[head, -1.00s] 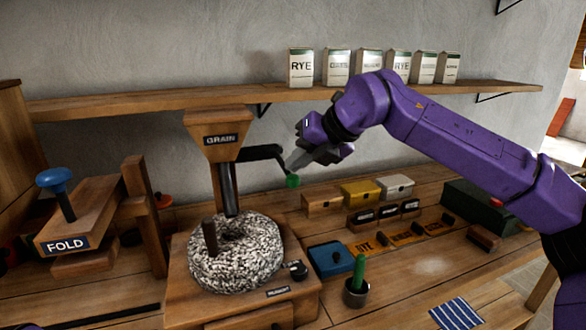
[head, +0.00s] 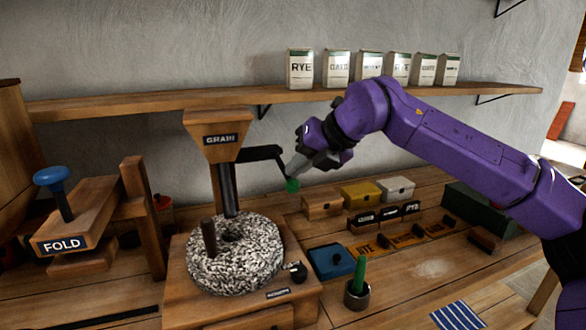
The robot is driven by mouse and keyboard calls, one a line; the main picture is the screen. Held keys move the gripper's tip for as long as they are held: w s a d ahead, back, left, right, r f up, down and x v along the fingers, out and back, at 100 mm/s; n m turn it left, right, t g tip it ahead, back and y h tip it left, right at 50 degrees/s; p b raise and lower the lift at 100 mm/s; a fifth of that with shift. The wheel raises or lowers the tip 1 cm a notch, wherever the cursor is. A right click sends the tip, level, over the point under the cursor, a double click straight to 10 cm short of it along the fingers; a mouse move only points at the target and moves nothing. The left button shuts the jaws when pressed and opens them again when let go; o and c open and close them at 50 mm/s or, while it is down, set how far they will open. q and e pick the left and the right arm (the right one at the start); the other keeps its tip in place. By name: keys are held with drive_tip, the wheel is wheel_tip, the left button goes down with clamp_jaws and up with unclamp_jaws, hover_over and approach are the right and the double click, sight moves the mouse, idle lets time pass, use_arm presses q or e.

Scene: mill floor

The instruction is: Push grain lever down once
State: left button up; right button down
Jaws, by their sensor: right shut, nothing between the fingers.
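The grain hopper (head: 217,139) is a wooden funnel labelled GRAIN, above a round speckled millstone (head: 235,268). The grain lever (head: 262,153) is a black arm that sticks out to the right of the hopper and bends down to a green knob (head: 292,185). My right gripper (head: 291,172) is shut and empty. Its fingertips are just above the green knob, at or very near the lever's end; I cannot tell whether they touch. My left gripper is not in view.
A FOLD press with a blue knob (head: 51,176) stands at the left. Small boxes (head: 361,193), a blue box (head: 331,260) and a cup with a green stick (head: 357,294) stand at the right. A shelf (head: 180,102) with several cartons runs behind.

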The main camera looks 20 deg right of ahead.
drive_tip(key=shift+f+b, duration=0.6)
drive_tip(key=shift+f, duration=0.2)
idle(0.4)
idle(0.5)
drive_tip(key=shift+r+p, duration=2.25)
drive_tip(key=shift+r, duration=0.55)
drive_tip(key=shift+r, duration=0.1)
wheel_tip(320, 180, up, 5)
drive_tip(key=p, duration=0.4)
